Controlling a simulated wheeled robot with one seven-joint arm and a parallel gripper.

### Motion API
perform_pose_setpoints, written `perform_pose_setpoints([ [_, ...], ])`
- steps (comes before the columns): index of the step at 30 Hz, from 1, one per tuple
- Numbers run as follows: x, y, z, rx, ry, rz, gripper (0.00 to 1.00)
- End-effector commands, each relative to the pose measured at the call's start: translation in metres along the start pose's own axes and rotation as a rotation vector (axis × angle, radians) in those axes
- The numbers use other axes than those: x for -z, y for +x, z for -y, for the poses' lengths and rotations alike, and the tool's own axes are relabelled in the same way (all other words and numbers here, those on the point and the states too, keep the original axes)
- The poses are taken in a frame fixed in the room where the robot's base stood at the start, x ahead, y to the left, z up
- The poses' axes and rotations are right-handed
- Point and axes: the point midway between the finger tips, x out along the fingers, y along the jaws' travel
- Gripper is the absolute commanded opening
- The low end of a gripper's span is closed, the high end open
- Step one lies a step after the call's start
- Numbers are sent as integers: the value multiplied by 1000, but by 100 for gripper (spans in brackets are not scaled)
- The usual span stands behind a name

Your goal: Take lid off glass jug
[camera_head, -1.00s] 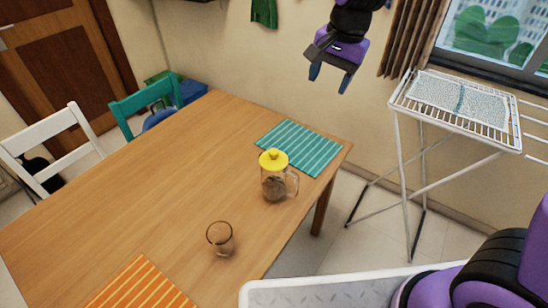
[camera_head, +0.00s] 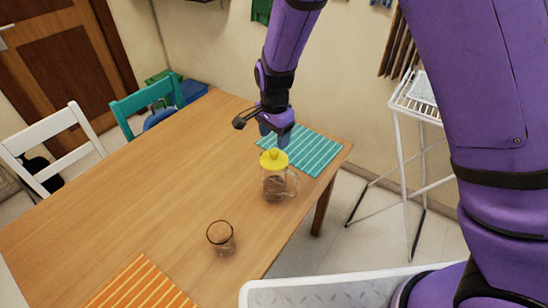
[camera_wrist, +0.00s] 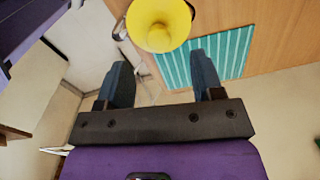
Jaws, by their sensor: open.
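The glass jug (camera_head: 273,188) stands upright on the wooden table near its right edge, with dark contents and a handle on its right. Its yellow lid (camera_head: 274,160) sits on top with a raised knob. In the wrist view the yellow lid (camera_wrist: 158,22) shows at the top, beyond the fingertips, and hides most of the jug. My gripper (camera_head: 276,140) is above the table, just above and behind the lid in the head view. In the wrist view my gripper (camera_wrist: 163,75) has its two fingers apart with nothing between them.
Chairs stand at the left; a drying rack (camera_head: 405,105) is at the right. The table's left side is clear.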

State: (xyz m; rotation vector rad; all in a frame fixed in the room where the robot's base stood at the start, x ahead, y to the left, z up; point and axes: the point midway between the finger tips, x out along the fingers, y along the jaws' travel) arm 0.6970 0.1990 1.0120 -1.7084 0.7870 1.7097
Motion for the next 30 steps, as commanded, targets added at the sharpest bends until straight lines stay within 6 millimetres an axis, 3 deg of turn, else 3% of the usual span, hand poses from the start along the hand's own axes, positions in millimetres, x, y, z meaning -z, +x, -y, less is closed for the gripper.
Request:
perform_pose_setpoints([
  [8, 0, 16, -1, -1, 0, 0, 61],
  [18, -2, 58, -2, -1, 0, -1, 61],
  [26, -3, 62, -1, 1, -1, 0, 61],
  [30, -3, 62, -1, 1, -1, 0, 31],
])
